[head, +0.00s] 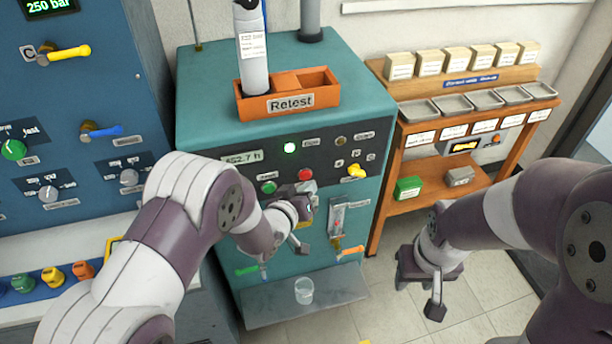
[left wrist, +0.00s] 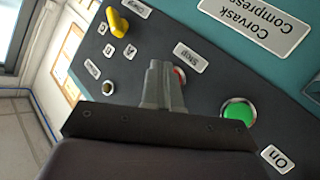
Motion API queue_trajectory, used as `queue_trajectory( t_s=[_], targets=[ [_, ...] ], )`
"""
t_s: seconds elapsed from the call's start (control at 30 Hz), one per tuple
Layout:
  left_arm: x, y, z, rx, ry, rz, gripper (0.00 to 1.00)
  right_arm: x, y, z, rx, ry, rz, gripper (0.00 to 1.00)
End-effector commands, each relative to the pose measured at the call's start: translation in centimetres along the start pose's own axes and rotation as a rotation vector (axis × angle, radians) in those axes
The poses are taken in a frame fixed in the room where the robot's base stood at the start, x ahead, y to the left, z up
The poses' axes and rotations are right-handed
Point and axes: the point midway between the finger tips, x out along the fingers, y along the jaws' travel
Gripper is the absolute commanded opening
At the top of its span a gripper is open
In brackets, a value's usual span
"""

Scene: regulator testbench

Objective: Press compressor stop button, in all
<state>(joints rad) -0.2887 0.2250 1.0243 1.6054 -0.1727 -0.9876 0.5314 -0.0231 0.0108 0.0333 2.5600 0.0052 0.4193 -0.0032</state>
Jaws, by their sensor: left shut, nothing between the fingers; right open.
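The teal compressor (head: 215,95) has a dark control panel (head: 240,172). Its red stop button (head: 305,174) sits right of a green on button (head: 268,187). My right gripper (head: 432,290) is open and empty, above the floor away from the compressor.
A green lamp (head: 290,147) is lit on the panel, and a yellow selector (head: 356,171) sits to the right. A shelf (head: 301,302) holding a clear cup (head: 304,291) is below. A wooden rack (head: 390,150) stands right, a blue panel (head: 75,110) left.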

Motion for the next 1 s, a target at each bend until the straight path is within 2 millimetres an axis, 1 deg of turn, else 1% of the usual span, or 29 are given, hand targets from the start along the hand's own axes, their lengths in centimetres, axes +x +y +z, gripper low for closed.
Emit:
queue_trajectory(
  t_s=[0.2,0.5,1.0],
  targets=[
    [0.02,-0.02,-0.01,0.000,0.000,0.000,0.00,0.02,0.00,0.01,0.000,0.000,0.000,0.43],
    [0.59,-0.47,-0.43,-0.001,0.000,-0.001,0.00,0.33,0.00,0.04,0.000,0.000,0.000,0.43],
    [0.74,-0.55,-0.54,0.000,0.000,0.000,0.00,0.39,0.00,0.05,0.000,0.000,0.000,0.43]
  ],
)
